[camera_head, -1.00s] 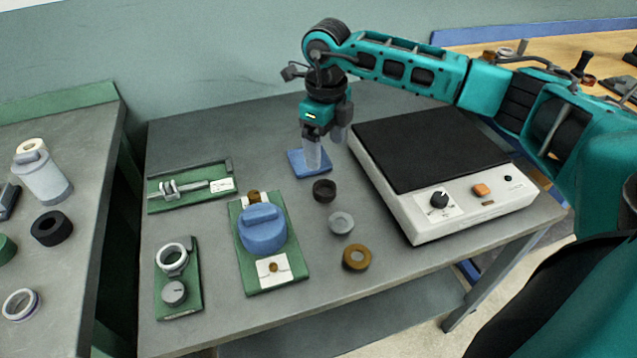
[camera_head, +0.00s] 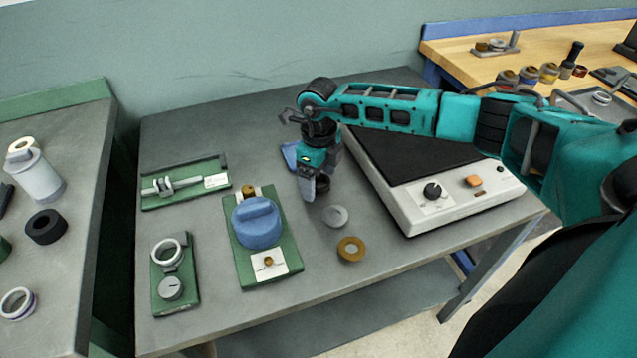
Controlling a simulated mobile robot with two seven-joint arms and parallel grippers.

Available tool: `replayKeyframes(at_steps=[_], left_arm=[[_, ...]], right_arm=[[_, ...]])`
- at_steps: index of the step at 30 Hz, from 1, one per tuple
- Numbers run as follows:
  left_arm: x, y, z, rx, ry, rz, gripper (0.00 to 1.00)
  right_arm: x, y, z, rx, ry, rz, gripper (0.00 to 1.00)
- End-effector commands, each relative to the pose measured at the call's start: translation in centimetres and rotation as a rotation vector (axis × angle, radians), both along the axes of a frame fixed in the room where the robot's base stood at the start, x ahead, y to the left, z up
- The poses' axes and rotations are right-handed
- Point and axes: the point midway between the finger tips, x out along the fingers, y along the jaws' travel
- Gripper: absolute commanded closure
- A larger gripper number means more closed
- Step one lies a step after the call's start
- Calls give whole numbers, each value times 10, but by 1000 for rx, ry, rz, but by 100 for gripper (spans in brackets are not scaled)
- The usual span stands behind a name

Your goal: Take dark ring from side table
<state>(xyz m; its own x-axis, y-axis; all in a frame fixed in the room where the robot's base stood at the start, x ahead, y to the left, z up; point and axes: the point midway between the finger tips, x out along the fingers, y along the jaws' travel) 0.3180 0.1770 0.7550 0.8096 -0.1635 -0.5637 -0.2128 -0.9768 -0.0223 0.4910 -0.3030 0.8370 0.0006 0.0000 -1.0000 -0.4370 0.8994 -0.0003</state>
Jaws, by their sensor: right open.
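A small dark ring (camera_head: 325,184) lies on the grey table (camera_head: 225,318), partly hidden behind my right gripper. My right gripper (camera_head: 311,190) points down just at the ring's left side. It is open, with one finger clearly visible in front; the other is mostly hidden. Whether the fingers straddle the ring or stay above it, I cannot tell. A grey ring (camera_head: 335,216) and a brass ring (camera_head: 351,249) lie in a row nearer the front. My left gripper is not in view.
A white machine with a black top (camera_head: 420,205) stands close right of the rings. A green fixture with a blue knob (camera_head: 257,222) stands left. A blue pad (camera_head: 290,155) lies behind the gripper. Another table at far left holds a larger black ring (camera_head: 46,227).

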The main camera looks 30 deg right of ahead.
Motion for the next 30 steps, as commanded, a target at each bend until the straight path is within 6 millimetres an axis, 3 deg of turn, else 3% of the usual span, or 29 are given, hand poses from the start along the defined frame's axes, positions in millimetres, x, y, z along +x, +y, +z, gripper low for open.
replayKeyframes(at_steps=[2, 21, 30], left_arm=[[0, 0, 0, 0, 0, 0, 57], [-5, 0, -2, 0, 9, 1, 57], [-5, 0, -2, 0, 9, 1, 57]], right_arm=[[0, 0, 0, 0, 0, 0, 16], [0, 0, 1, 0, 0, 0, 77], [0, 0, 3, 0, -1, 0, 79]])
